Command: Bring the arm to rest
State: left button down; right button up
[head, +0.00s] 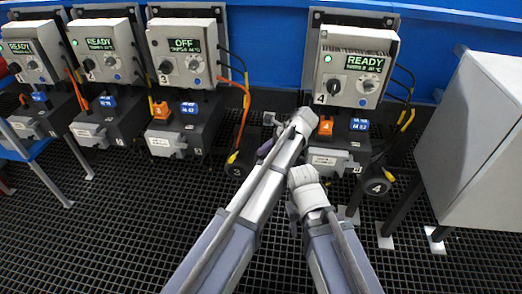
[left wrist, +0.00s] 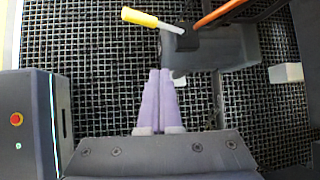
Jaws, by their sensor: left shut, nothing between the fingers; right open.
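My left arm reaches up across the middle of the head view. My right arm stands to the right of the left one, lower in the head view. Only a dark part of the right gripper (head: 292,211) shows beside its wrist; its fingertips are mostly hidden. Neither gripper visibly holds anything.
Stations labelled 2 (head: 101,50), 3 (head: 184,54) and 4 (head: 348,65) stand along the blue wall, with another at far left. Station 3 reads OFF, the others READY. Orange (head: 245,110) and black cables hang nearby. A grey cabinet (head: 475,145) stands at right. The dark grid floor is open at lower left.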

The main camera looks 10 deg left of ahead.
pick_arm(q)
jog(key=s+a+f+n+g+h, duration=0.15)
jog(key=s+a+n+h, duration=0.25)
jog(key=s+n, duration=0.6)
jog(key=s+a+f+n+h, duration=0.35)
jog(key=s+n, duration=0.35)
jog(key=s, duration=0.4)
jog(key=s+d+m+y, duration=0.1)
jog(key=s+d+m, duration=0.2)
jog(key=s+d, duration=0.5)
notch_tip(320, 180, up, 32)
jog(key=w+d+p, duration=0.1)
jog(key=d+p, duration=0.1)
jog(key=p, duration=3)
jog(key=shift+w+r+g, duration=0.25)
jog(key=shift+w+g, duration=0.1)
jog(key=shift+w, duration=0.05)
jog(key=shift+d, duration=0.1)
